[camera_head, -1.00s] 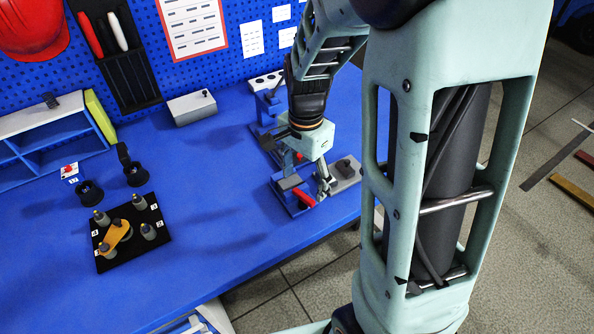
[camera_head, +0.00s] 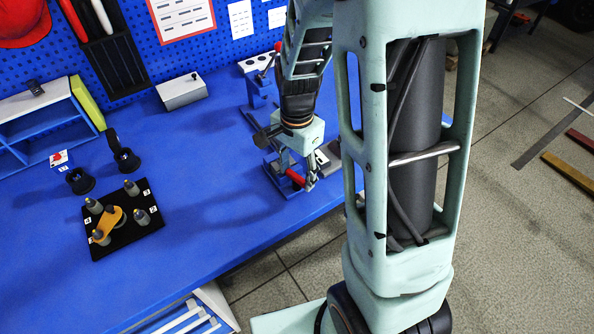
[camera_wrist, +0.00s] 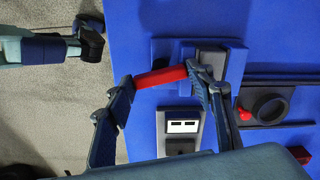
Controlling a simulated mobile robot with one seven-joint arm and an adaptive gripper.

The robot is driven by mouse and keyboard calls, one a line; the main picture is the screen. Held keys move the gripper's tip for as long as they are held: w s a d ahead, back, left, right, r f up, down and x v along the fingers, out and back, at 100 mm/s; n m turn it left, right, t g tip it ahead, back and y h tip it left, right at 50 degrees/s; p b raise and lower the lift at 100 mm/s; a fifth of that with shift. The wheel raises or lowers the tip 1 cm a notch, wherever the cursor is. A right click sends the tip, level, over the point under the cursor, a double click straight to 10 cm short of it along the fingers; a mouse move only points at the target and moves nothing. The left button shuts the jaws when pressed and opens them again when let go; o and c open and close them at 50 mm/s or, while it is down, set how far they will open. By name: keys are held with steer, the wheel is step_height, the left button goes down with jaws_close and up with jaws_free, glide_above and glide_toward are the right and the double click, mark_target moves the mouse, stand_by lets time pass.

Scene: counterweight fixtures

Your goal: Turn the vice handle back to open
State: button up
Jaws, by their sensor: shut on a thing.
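The vice has a red handle (camera_wrist: 160,77), which also shows in the head view (camera_head: 295,177). Its blue and grey body (camera_wrist: 213,62) sits on the blue bench, to the right of the handle in the wrist view. My gripper (camera_wrist: 158,80) has its fingers at the two ends of the red handle and is shut on it. In the head view my gripper (camera_head: 306,178) points down at the vice, and my wrist hides part of the vice.
A grey plate with a white-marked block (camera_wrist: 182,126) lies close to the handle. A fixture with a round black part and red knob (camera_wrist: 268,107) stands nearby. A black mat with several pegs (camera_head: 125,228) is at the left. Bench between is clear.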

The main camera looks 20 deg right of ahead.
steer(key=shift+n, duration=0.4)
steer(key=shift+c, duration=0.5)
steer(key=n+b, duration=0.1)
steer(key=n, duration=0.4)
steer(key=shift+n, duration=0.3)
steer(key=n, duration=0.3)
steer(key=shift+n, duration=2)
steer(key=o, duration=1.2)
steer(key=shift+c, duration=0.2)
